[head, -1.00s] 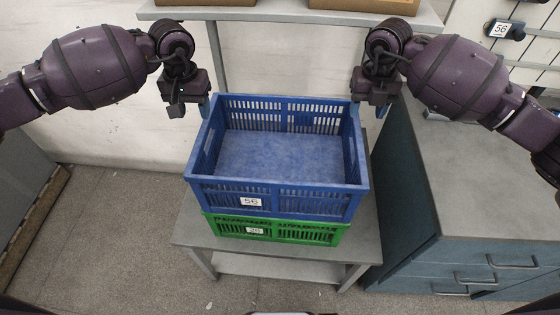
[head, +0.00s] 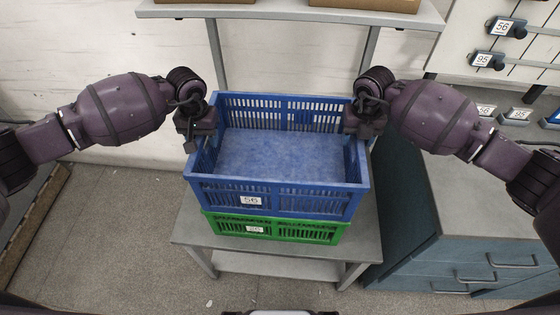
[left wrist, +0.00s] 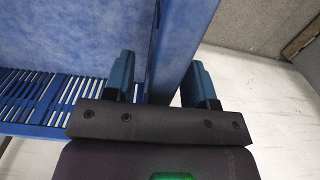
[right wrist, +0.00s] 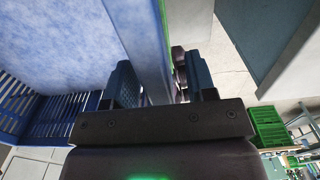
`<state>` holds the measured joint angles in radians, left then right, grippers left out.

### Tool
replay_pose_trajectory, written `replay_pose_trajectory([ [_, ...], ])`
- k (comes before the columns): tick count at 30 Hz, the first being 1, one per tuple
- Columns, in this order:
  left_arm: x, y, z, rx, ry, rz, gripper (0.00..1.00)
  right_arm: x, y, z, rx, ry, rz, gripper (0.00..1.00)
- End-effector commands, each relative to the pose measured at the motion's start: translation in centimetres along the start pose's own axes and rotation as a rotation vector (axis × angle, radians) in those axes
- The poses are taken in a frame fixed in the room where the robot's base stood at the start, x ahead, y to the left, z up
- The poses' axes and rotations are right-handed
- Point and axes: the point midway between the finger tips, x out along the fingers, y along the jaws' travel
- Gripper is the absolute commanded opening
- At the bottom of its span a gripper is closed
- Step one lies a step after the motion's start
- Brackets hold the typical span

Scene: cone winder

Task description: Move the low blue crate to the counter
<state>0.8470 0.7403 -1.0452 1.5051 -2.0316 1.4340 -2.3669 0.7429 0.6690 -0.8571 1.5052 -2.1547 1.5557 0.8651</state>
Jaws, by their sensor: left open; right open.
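The low blue crate (head: 280,198), labelled 56, is empty and sits on a green crate (head: 270,229) on a small grey table. My left gripper (left wrist: 160,85) is open, with one finger inside and one outside the blue crate's left wall. My right gripper (right wrist: 160,85) is open too, its fingers on either side of the right wall. In the head view both fingertips are hidden behind my wrists and the crate rim. The grey counter (head: 480,195) stands to the right, on blue drawers.
The small table (head: 195,230) has a bare left edge. A shelf (head: 280,11) with boxes is at the back. A pegboard (head: 490,40) with numbered knobs and label plates rises behind the counter. The counter's visible front part is clear.

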Motion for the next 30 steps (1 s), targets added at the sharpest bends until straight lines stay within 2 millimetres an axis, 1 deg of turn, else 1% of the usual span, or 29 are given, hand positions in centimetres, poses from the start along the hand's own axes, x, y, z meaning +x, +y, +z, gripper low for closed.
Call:
replay_pose_trajectory([
  [9,0.17,-0.02,-0.01,0.000,0.000,0.000,0.51,0.17,0.00,0.01,0.000,-0.001,0.000,0.51],
  [10,0.17,-0.02,0.00,0.000,0.000,0.000,0.50,0.17,0.00,0.01,0.000,-0.001,0.000,0.50],
  [18,0.15,-0.02,-0.01,-0.001,0.000,0.000,0.08,0.15,0.00,0.01,0.000,-0.001,0.000,0.08],
  [20,0.15,-0.03,-0.01,-0.001,0.000,0.000,0.00,0.14,0.00,0.02,0.000,-0.001,0.000,0.00],
  [30,0.14,-0.04,-0.02,-0.001,0.000,0.000,0.00,0.12,-0.01,0.03,0.000,-0.001,0.000,0.00],
])
